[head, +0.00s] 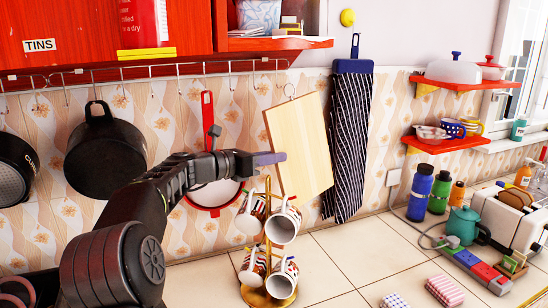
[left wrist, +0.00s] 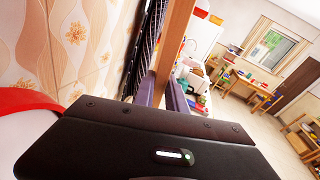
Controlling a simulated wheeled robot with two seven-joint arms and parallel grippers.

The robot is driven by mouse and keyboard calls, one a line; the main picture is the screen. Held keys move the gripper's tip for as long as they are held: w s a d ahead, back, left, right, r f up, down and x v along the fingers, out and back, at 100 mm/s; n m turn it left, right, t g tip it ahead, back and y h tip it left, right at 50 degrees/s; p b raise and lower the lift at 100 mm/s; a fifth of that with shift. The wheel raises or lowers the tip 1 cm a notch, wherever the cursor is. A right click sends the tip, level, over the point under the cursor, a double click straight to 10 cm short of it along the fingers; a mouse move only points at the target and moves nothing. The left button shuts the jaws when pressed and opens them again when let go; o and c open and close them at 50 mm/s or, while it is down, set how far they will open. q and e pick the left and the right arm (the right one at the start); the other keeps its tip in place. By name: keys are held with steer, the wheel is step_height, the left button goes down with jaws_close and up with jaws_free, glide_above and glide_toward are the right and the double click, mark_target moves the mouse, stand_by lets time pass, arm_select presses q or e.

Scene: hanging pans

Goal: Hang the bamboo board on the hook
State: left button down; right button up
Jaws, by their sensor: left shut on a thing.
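The bamboo board (head: 305,140) is a pale wooden rectangle, slightly tilted, in front of the tiled wall right of the red pan. A thin metal ring (head: 289,90) stands at its top edge. My left gripper (head: 272,158) is shut on the board's left edge. In the left wrist view the board shows edge-on as a brown strip (left wrist: 175,45), between the gripper fingers (left wrist: 168,97). The rail (head: 150,68) carries several hooks; the rightmost hook (head: 277,72) is just left of and above the ring. I cannot tell whether ring and hook touch. My right gripper is not in view.
A black pot (head: 104,152) and a red-rimmed pan (head: 208,205) hang at left. A striped apron (head: 350,140) hangs close right of the board. A mug tree (head: 268,240) with several mugs stands below it. Bottles and a toaster (head: 518,215) stand at right.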

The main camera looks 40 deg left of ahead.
arm_select(q)
steer(key=shift+a+r, duration=0.1)
steer(key=shift+r, duration=0.05)
steer(key=w+a+p, duration=0.1)
steer(key=a+f+p, duration=0.1)
steer(key=a, duration=0.1)
steer(key=w+a+p, duration=0.1)
steer(key=a+p, duration=0.1)
steer(key=shift+w+f, duration=0.25)
steer(key=shift+w, duration=0.1)
stand_by(0.4)
stand_by(0.8)
